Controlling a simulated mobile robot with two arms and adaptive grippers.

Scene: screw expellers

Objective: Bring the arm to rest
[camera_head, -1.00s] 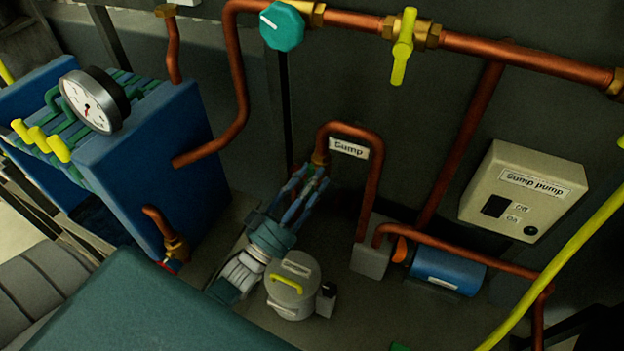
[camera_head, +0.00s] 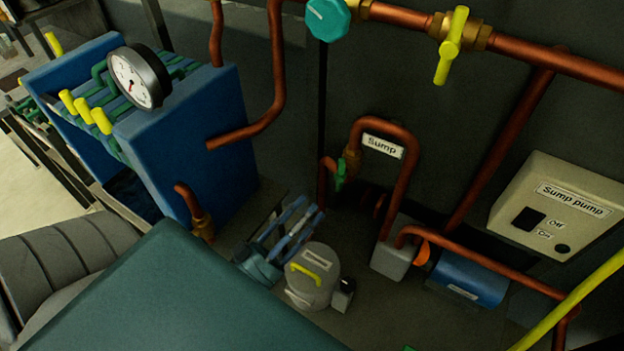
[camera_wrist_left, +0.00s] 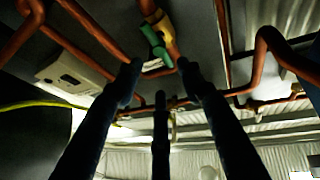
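My left gripper (camera_head: 311,212) shows low in the middle of the head view, its blue-grey fingers pointing up and right. The fingers also show in the left wrist view (camera_wrist_left: 160,72), spread apart with nothing between them. Beyond them is a small green valve handle (camera_head: 340,174) on a copper pipe beside the "Sump" label. The green handle also shows in the left wrist view (camera_wrist_left: 154,42), under a brass fitting, apart from the fingers. My right gripper is not in view.
A grey lidded canister (camera_head: 313,277) with a yellow handle stands close beside the left gripper. A blue pump (camera_head: 466,278), a "Sump pump" switch box (camera_head: 562,207) and copper pipes are at the right. A blue press with a gauge (camera_head: 140,76) stands at the left.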

